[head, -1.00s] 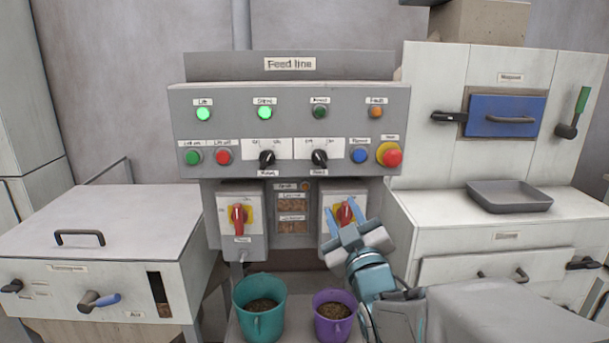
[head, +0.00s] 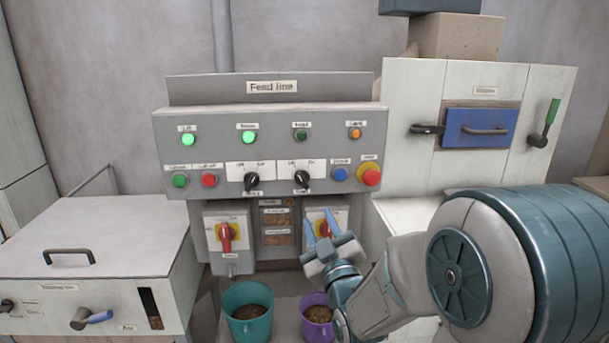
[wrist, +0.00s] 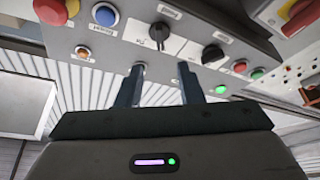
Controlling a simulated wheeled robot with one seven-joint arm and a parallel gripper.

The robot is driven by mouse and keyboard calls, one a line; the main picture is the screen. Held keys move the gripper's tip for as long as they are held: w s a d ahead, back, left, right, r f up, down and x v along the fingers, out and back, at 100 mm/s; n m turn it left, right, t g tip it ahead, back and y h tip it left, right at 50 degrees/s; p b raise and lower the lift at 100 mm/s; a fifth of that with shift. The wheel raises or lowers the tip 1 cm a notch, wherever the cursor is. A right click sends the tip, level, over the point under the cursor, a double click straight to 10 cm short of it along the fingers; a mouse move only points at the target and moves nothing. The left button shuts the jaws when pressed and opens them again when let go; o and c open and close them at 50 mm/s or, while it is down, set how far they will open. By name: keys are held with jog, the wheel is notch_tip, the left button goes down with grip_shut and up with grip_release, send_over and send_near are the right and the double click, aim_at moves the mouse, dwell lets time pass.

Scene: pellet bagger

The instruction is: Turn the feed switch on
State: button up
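The control box headed "Feed line" (head: 270,115) carries two black rotary switches. The right one (head: 302,179) seems to be the feed switch, though its label is too small to read surely; its handle tilts toward upper left. The left one (head: 252,181) sits beside it. In the wrist view the right switch (wrist: 160,33) is nearer the blue button. The dark green lamp (head: 301,135) above it looks unlit. My gripper (head: 318,224) is open and empty, below the switch, in front of the right red-handled isolator (head: 323,229). The wrist view shows its fingers (wrist: 160,85) apart.
A blue button (head: 339,174) and red stop button (head: 369,176) are right of the switches. Teal (head: 267,331) and purple (head: 317,332) pots stand below. My arm fills the lower right. A blue-fronted hatch (head: 480,128) is at right.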

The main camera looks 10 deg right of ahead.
aim_at(303, 182)
jog(key=p+x, duration=0.6)
jog(key=x, duration=0.5)
jog(key=shift+p, duration=0.35)
grip_shut()
